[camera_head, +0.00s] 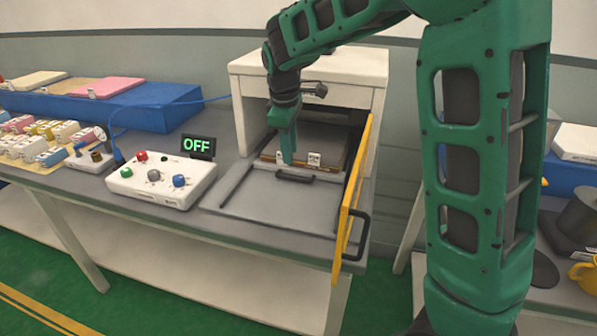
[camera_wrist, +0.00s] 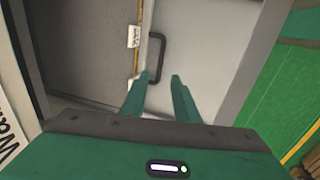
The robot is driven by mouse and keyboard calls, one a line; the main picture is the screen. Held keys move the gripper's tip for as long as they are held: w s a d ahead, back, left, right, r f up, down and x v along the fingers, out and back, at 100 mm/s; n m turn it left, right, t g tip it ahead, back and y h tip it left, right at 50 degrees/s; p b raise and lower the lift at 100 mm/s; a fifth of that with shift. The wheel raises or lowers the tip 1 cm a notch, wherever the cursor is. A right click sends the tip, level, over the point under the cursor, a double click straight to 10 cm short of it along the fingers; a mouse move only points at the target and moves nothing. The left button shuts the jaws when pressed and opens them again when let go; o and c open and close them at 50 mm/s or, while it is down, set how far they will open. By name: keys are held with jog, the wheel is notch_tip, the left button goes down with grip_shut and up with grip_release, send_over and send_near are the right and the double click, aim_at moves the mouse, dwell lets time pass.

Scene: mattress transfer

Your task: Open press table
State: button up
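The press (camera_head: 310,68) is a white box on the workbench, with its yellow-edged door (camera_head: 352,195) swung open to the right. The grey press table (camera_head: 275,200) lies flat at its opening and carries a black bar handle (camera_head: 296,177). My gripper (camera_head: 288,158) points down just behind and above this handle. In the wrist view, the two green fingers (camera_wrist: 158,82) are apart with nothing between them. The handle (camera_wrist: 157,58) shows just ahead of the fingertips; whether they touch it I cannot tell.
A control box (camera_head: 160,181) with coloured knobs stands left of the press, beside a display reading OFF (camera_head: 197,146). A blue block (camera_head: 130,106) and several small coloured pieces (camera_head: 50,140) lie farther left. The open door with its black handle (camera_head: 357,235) borders the right side.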

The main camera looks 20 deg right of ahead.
aim_at(292, 178)
jog(key=f, duration=0.3)
jog(key=w+f, duration=0.1)
jog(key=f, duration=0.2)
jog(key=d+f, duration=0.1)
jog(key=f, duration=0.2)
jog(key=shift+w, duration=0.2)
grip_shut()
